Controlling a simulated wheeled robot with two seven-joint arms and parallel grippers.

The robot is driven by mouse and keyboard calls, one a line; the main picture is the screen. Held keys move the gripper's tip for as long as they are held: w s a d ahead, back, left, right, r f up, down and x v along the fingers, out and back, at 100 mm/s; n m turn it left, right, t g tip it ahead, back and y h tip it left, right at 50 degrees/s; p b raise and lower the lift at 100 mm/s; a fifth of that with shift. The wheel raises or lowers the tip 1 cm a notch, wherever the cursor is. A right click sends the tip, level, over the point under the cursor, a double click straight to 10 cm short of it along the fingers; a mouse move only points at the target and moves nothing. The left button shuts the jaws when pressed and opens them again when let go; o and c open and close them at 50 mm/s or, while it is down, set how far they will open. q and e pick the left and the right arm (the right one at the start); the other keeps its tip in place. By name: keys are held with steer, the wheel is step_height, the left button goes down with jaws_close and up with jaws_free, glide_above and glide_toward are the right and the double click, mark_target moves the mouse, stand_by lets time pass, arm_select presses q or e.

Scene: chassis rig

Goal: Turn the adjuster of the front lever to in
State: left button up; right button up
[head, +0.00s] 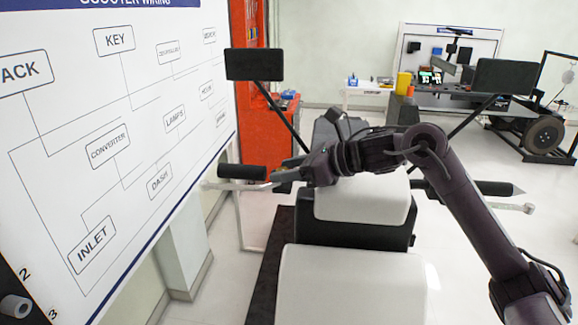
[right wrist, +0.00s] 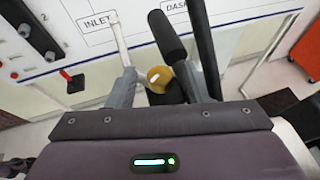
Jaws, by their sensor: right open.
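The adjuster (right wrist: 159,76) shows in the right wrist view as a round gold knob with a white mark on its face. It sits between the two fingers of my right gripper (right wrist: 166,84). The fingers are apart, and I cannot tell whether either touches the knob. A pale lever (right wrist: 119,36) runs up beside the black handlebar grip (right wrist: 167,37). In the head view, my right gripper (head: 287,180) is at the inner end of the left handlebar grip (head: 242,172), with the lever (head: 238,187) just below; the adjuster is hidden there. My left gripper is out of view.
A wiring board (head: 120,120) stands close on the left. A black mirror (head: 254,64) rises above the left handlebar, and another mirror (head: 504,76) is at the right. The white scooter seat (head: 350,285) fills the lower middle. Open floor lies at right.

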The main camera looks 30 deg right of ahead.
steer(key=c, duration=1)
steer(key=m+t+h+b, duration=0.1)
steer(key=m+h, duration=0.1)
steer(key=m+t+h+b, duration=0.1)
steer(key=m+h, duration=0.1)
steer(key=shift+s+a+r+t+b, duration=0.15)
steer(key=shift+a+t+b, duration=0.15)
steer(key=shift+b, duration=0.05)
arm_select(q)
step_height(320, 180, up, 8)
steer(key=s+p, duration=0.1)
steer(key=p, duration=0.9)
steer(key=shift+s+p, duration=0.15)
steer(key=shift+p, duration=0.2)
arm_select(e)
steer(key=shift+a+m+h, duration=0.25)
steer(key=shift+m+h, duration=1.85)
steer(key=shift+h, duration=0.25)
steer(key=shift+a+m+h, duration=0.2)
steer(key=shift+m+h, duration=1.9)
steer(key=shift+h, duration=0.25)
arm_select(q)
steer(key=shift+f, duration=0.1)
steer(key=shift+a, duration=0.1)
arm_select(e)
steer(key=o, duration=1)
